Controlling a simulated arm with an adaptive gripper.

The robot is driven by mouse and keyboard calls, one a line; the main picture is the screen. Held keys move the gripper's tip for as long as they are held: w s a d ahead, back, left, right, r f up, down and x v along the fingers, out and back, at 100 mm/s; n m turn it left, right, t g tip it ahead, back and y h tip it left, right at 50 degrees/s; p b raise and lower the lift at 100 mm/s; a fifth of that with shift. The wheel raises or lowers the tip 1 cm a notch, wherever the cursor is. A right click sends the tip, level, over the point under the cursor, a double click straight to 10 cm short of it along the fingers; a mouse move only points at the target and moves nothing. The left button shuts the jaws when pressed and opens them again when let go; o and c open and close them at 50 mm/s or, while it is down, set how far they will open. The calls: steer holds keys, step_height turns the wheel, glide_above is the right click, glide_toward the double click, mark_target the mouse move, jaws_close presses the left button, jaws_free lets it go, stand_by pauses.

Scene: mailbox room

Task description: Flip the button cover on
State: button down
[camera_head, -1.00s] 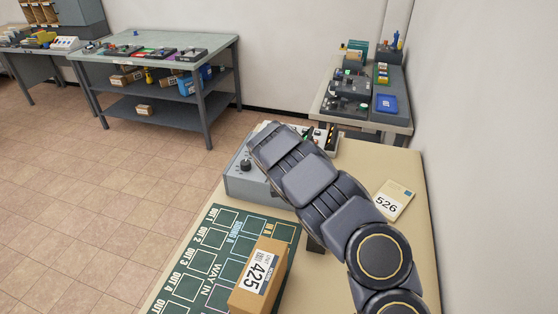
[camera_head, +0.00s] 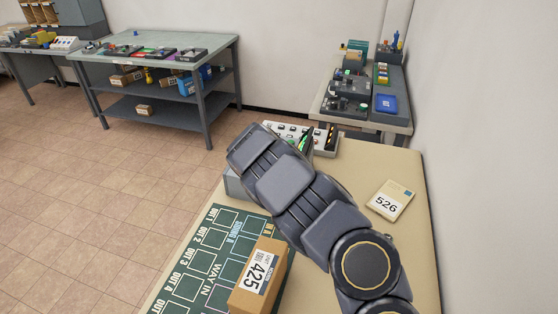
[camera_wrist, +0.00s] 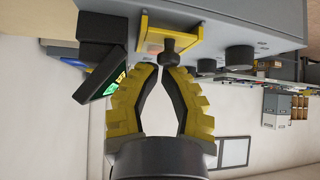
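A grey control box (camera_head: 232,186) stands on the cream table (camera_head: 385,160), mostly hidden behind my arm in the head view. In the wrist view the box (camera_wrist: 225,20) fills the top, with a yellow bracket-like part (camera_wrist: 147,38) and a black knob-ended piece (camera_wrist: 168,43) on it. I cannot tell which of these is the button cover. My gripper (camera_wrist: 163,68) has yellow-backed fingers, with tips close together just below the black knob. Whether the tips touch it or each other is unclear. The gripper is hidden in the head view.
Black round knobs (camera_wrist: 239,56) sit beside the yellow part. A dark wedge with a green display (camera_wrist: 105,75) is close to the left finger. A switch panel (camera_head: 325,140) is behind my arm. A box marked 425 (camera_head: 258,277) and a pad marked 526 (camera_head: 392,200) lie nearby.

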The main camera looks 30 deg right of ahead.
stand_by(0.3)
steer(key=shift+w+d+r, duration=0.2)
steer(key=shift+w+d, duration=0.25)
steer(key=shift+w, duration=0.2)
steer(key=shift+w+d+r, duration=0.15)
steer(key=shift+w+d, duration=0.3)
steer(key=shift+w, duration=0.2)
steer(key=shift+w+d+r, duration=0.1)
steer(key=shift+w+d, duration=0.05)
steer(key=shift+d, duration=0.05)
steer(key=shift+r, duration=0.15)
steer(key=s+a+r+g, duration=0.2)
steer(key=s+a+r, duration=0.4)
steer(key=s, duration=0.4)
steer(key=s+a+r+g, duration=0.2)
steer(key=s+a+r, duration=0.1)
steer(key=s+r, duration=0.6)
steer(key=s+a+n+g+y, duration=0.1)
steer(key=s+a, duration=0.3)
steer(key=s, duration=0.5)
steer(key=s+a+n+g+y, duration=0.2)
steer(key=s+a, duration=0.3)
steer(key=s, duration=0.4)
steer(key=s+a+r+n+g+y, duration=0.1)
steer(key=s+a+n, duration=0.3)
steer(key=s, duration=0.5)
steer(key=shift+a+g+y, duration=0.5)
steer(key=shift+a+y, duration=0.1)
steer(key=shift+a, duration=0.05)
